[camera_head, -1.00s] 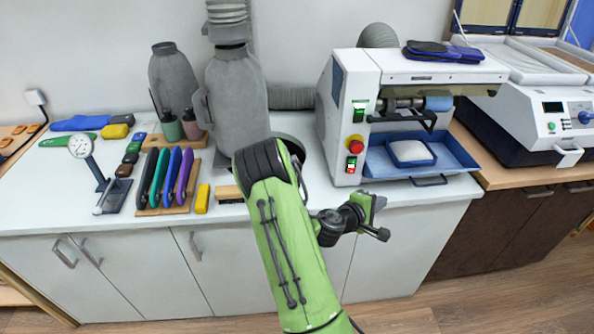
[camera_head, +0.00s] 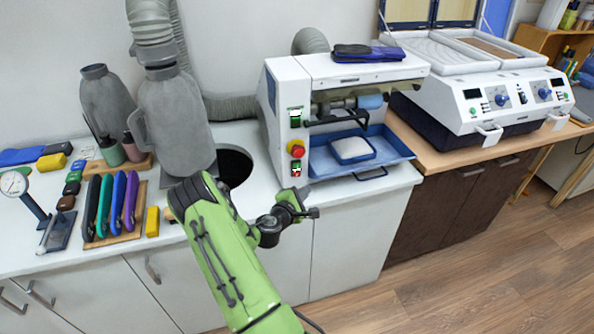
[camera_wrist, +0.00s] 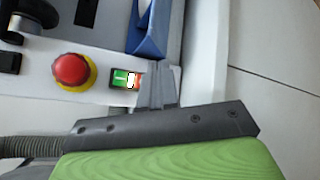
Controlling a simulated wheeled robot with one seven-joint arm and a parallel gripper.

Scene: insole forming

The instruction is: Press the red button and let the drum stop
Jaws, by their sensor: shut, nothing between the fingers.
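The red button (camera_head: 296,150) sits on a yellow ring on the front left panel of the white grinding machine (camera_head: 277,108). In the wrist view the red button (camera_wrist: 72,70) is at the left, beside a green and red switch (camera_wrist: 125,80). The drum (camera_head: 369,101) is a blue roller on a shaft at the machine's opening; whether it turns cannot be told. My gripper (camera_head: 300,205) is shut and empty, below the button and in front of the counter edge. In the wrist view its grey fingers (camera_wrist: 166,88) show right of the switch, apart from the button.
A blue tray (camera_head: 395,152) with a white pad sits under the drum. A grey jug-shaped duct (camera_head: 178,120) and a round counter hole (camera_head: 236,166) lie left of the machine. Colored tools (camera_head: 112,208) lie further left. The floor (camera_head: 470,270) at right is clear.

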